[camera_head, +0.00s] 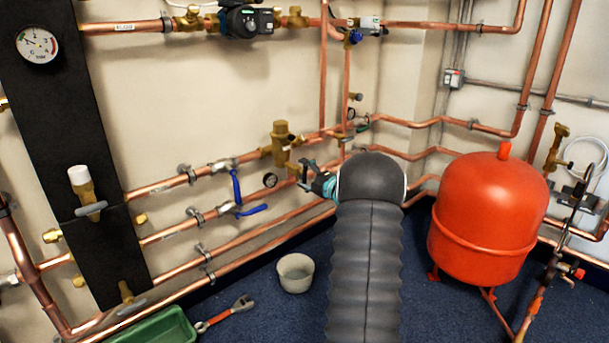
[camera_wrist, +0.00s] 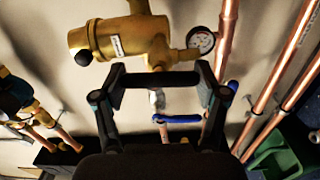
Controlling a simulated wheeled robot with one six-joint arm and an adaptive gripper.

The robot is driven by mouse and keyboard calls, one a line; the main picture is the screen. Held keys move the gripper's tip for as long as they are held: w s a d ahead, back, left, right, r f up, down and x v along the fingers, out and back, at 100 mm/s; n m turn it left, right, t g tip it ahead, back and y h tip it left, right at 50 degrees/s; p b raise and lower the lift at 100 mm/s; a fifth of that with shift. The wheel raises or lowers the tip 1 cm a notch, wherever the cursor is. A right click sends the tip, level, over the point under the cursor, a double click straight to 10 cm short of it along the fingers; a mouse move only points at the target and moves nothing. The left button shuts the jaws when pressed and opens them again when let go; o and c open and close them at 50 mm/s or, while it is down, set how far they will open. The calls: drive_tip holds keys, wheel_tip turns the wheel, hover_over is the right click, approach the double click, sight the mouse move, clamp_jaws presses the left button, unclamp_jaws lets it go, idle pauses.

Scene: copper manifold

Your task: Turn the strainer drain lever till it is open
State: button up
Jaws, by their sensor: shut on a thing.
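My gripper (camera_head: 307,176) is at the pipes in the middle of the head view, close to a brass fitting (camera_head: 281,143). In the wrist view its two dark fingers stand on either side of a dark bar (camera_wrist: 160,80), and my gripper (camera_wrist: 160,76) is shut on it. I cannot tell whether this bar is the strainer drain lever; no label on it shows. A labelled brass body (camera_wrist: 120,40) lies just beyond the fingers, with a small gauge (camera_wrist: 202,41) to its right. My own arm hides part of the pipework in the head view.
Two blue levers (camera_head: 236,187) (camera_head: 250,210) are on the pipes left of my gripper. A pale bucket (camera_head: 295,273) stands on the floor below. A red tank (camera_head: 487,220) stands at right. A green crate (camera_head: 155,328) and a red-handled tool (camera_head: 225,313) lie at lower left.

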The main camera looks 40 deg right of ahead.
drive_tip(key=shift+n, duration=0.6)
drive_tip(key=o, duration=1.2)
drive_tip(key=shift+w+a, duration=0.1)
drive_tip(key=shift+a, duration=0.05)
drive_tip(key=shift+c, duration=0.2)
drive_tip(key=shift+s+d, duration=0.2)
drive_tip(key=shift+s, duration=0.25)
drive_tip(key=s, duration=1.1)
drive_tip(key=shift+d, duration=0.4)
drive_tip(key=shift+s, duration=0.1)
